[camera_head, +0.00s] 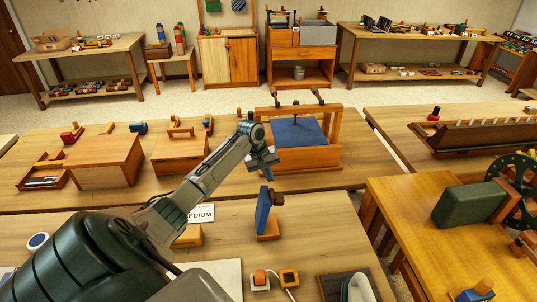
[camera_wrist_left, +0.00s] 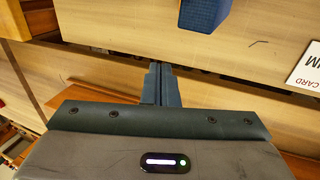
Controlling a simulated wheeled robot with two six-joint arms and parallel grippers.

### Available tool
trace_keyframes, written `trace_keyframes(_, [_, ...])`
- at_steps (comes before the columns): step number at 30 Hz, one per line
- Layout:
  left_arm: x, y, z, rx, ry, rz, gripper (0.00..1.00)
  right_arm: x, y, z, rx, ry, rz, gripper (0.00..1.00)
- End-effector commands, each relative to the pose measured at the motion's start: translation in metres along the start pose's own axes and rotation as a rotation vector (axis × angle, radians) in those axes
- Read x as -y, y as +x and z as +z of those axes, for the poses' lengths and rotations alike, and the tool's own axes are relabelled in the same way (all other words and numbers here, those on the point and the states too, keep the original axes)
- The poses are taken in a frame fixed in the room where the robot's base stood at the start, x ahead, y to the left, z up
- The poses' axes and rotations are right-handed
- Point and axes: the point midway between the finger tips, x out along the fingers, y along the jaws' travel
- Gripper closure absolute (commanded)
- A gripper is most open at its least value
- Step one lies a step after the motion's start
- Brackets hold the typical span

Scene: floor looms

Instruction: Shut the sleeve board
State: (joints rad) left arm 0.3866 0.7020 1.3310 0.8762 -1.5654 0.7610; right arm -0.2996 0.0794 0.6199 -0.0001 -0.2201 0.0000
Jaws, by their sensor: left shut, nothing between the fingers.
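The sleeve board (camera_head: 263,212) is a blue padded board with brown wood, standing steeply up from a small wooden base (camera_head: 268,231) on the near table. My left arm reaches in from the left. Its gripper (camera_head: 263,166) is above and beyond the board, apart from it in the head view. In the left wrist view my fingers (camera_wrist_left: 158,78) are together and empty, over a gap beside the table edge. A blue padded piece (camera_wrist_left: 205,12), apparently the sleeve board, is at the top of that view, apart from the fingers. My right gripper is not in view.
Behind stands a wooden frame with a blue pad (camera_head: 298,132). A white card (camera_head: 201,213) lies left of the board, partly behind my arm. Small orange pieces (camera_head: 289,278) with a white cord and a dark tray (camera_head: 348,286) are at the near edge.

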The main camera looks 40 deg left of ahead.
Motion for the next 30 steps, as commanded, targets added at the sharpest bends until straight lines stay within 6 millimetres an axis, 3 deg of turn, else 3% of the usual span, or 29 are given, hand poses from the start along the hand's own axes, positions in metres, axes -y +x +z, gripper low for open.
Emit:
trace_keyframes(4, [0.007, -0.006, 0.000, 0.000, 0.000, -0.001, 1.00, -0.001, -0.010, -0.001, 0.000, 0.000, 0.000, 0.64])
trace_keyframes(19, [0.013, -0.008, 0.000, 0.000, 0.000, -0.001, 1.00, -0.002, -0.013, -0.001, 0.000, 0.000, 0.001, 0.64])
trace_keyframes(30, [0.033, -0.016, 0.000, -0.001, -0.001, -0.002, 1.00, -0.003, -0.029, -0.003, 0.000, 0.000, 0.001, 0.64])
